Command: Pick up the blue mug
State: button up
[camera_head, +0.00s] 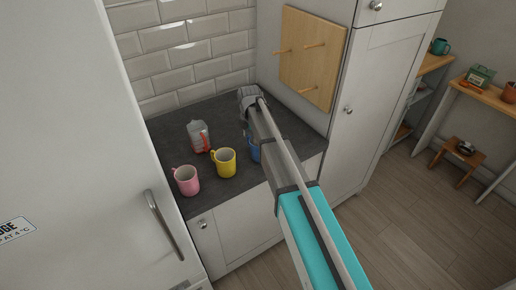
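The blue mug (254,152) stands on the dark slate worktop (185,118), right of the yellow mug. My arm crosses in front of it, so only a strip of its blue side shows. My arm reaches over the worktop from the lower right, and its grey far end (248,98) is above the back of the worktop. The fingers of my gripper are not clearly visible behind the arm, so I cannot tell whether they are open or touch the mug.
A yellow mug (224,163), a pink mug (187,180) and a clear measuring jug with red marks (199,136) stand left of the blue mug. A wooden peg board (312,58) is on the right panel. A white fridge (75,150) borders the worktop at left.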

jog(key=shift+c, duration=0.6)
jog(key=shift+r+p, duration=0.4)
jog(key=shift+r+p, duration=1.15)
jog(key=shift+s+d+r+p, duration=0.6)
jog(key=shift+s+r+p, duration=1.05)
jog(key=shift+s, duration=0.55)
jog(key=shift+s+d+r+p, duration=0.6)
jog(key=shift+s+r+p, duration=1.05)
jog(key=shift+s, duration=0.6)
jog(key=shift+s+d+r+p, duration=0.6)
jog(key=shift+s+r+p, duration=1.05)
jog(key=shift+s, duration=0.55)
jog(key=shift+s, duration=0.1)
